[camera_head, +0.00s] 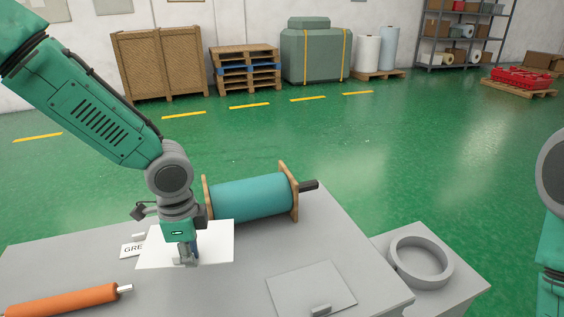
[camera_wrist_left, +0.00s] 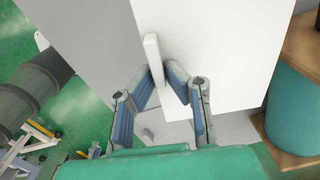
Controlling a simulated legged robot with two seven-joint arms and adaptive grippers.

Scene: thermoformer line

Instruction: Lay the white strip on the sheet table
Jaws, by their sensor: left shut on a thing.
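The white strip (camera_head: 215,246) is a flat, pale rectangle under my left gripper, over the grey table (camera_head: 250,285). It also shows in the left wrist view (camera_wrist_left: 225,50), with a raised white tab (camera_wrist_left: 152,58) near one edge. My left gripper (camera_head: 187,259) points down and is shut on this tab; in the wrist view its fingertips (camera_wrist_left: 162,76) meet at the tab. I cannot tell whether the strip touches the table or hangs just above it. Part of my right arm shows at the right edge, but its gripper is out of view.
A teal roll (camera_head: 250,196) with wooden ends lies behind the strip. A label reading "GRE" (camera_head: 132,250) is partly covered by the strip. An orange roller (camera_head: 62,300) lies front left. A grey plate with a small handle (camera_head: 300,285) lies front right; a grey ring (camera_head: 445,272) sits beyond.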

